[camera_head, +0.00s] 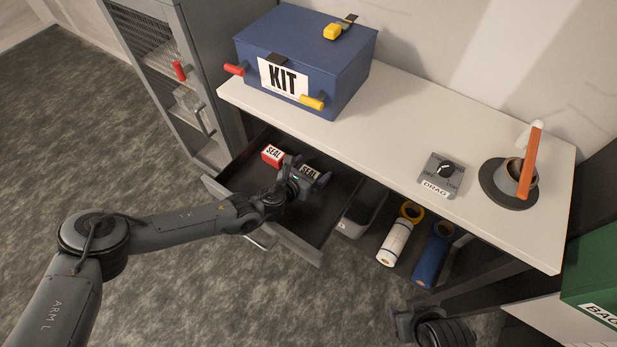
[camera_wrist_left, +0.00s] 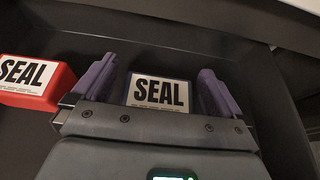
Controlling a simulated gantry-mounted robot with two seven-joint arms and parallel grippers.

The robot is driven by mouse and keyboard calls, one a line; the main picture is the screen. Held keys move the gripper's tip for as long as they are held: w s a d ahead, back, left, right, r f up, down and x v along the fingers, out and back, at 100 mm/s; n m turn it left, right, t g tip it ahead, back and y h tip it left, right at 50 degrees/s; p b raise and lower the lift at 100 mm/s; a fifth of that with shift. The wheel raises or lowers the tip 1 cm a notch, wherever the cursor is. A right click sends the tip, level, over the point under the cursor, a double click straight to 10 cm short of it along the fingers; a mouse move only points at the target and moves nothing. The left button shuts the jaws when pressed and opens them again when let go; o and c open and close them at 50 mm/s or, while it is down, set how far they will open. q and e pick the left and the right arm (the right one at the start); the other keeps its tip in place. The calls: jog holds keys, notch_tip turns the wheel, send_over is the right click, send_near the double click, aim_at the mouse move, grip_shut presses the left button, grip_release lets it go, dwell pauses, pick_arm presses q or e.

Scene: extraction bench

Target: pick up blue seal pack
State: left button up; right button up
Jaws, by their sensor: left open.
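The blue seal pack (camera_wrist_left: 160,92) has a white label reading SEAL and dark blue edges. It lies in the open drawer (camera_head: 232,178). In the head view the pack (camera_head: 311,172) is partly hidden by my left gripper (camera_head: 309,174). In the left wrist view the left gripper's purple fingers (camera_wrist_left: 160,85) are open, one on each side of the pack, with a small gap showing beside it. A red seal pack (camera_head: 272,155) lies to the left, and it also shows in the left wrist view (camera_wrist_left: 35,82). Part of my right gripper (camera_head: 405,322) shows at the bottom edge.
The drawer's walls surround the packs, under the white worktop (camera_head: 385,125). On top stand a blue KIT box (camera_head: 300,55), a drag dial (camera_head: 442,173) and a round holder (camera_head: 508,185). White (camera_head: 396,240) and blue rolls (camera_head: 432,255) lie right of the drawer.

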pick_arm(q)
jog(key=shift+x, duration=1.1)
jog(key=shift+c, duration=0.2)
jog(key=c, duration=0.9)
jog(key=shift+c, duration=0.3)
jog(key=shift+a+r, duration=0.1)
